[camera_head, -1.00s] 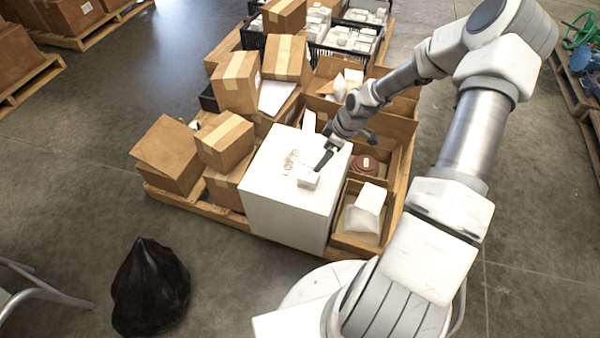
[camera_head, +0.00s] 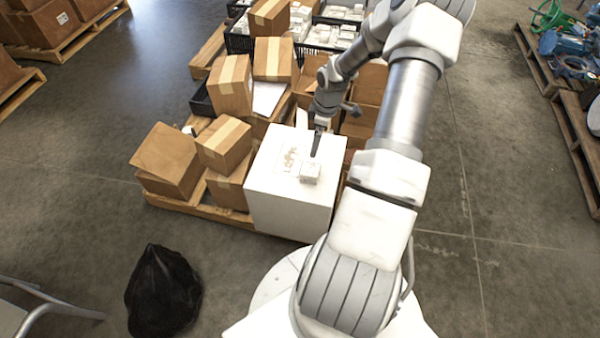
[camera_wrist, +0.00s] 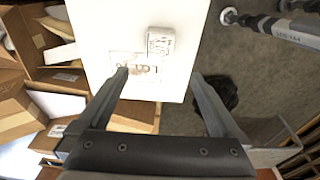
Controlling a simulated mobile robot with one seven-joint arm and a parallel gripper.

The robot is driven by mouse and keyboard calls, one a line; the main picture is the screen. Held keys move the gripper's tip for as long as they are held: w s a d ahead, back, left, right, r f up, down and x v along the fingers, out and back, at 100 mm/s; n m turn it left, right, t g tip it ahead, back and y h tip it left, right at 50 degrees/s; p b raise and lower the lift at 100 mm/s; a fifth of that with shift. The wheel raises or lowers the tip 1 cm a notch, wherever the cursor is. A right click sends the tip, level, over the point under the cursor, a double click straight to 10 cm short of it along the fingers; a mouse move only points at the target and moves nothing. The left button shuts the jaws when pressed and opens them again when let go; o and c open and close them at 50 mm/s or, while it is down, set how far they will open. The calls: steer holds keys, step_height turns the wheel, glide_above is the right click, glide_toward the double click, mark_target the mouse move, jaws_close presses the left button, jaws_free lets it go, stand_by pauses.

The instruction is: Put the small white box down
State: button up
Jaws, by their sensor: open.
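The small white box (camera_head: 310,172) rests on top of a large white box (camera_head: 266,190), near the right side of its upper face. In the wrist view the small white box (camera_wrist: 160,41) lies flat with dark print on it, beyond the fingertips and apart from them. My gripper (camera_head: 315,150) is just behind the small box in the head view. In the wrist view its two fingers are spread wide with nothing between them, and my gripper (camera_wrist: 160,75) hangs over the printed part of the large white box.
Brown cartons (camera_head: 224,143) crowd the pallet (camera_head: 205,208) left of the large box. Open brown boxes (camera_head: 362,105) stand behind it. A black bag (camera_head: 163,290) lies on the floor at lower left. Another pallet (camera_head: 575,140) stands far right. Floor between is clear.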

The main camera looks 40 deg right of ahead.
mark_target(311, 168)
steer(key=f+b, duration=0.1)
steer(key=f, duration=0.4)
steer(key=w+f+b, duration=0.1)
steer(key=f+b, duration=0.1)
steer(key=f, duration=0.4)
steer(key=a+f+b, duration=0.1)
steer(key=f+b, duration=0.1)
steer(key=f, duration=0.4)
steer(key=shift+w+f, duration=0.15)
steer(key=shift+w, duration=0.05)
steer(key=c, duration=1.6)
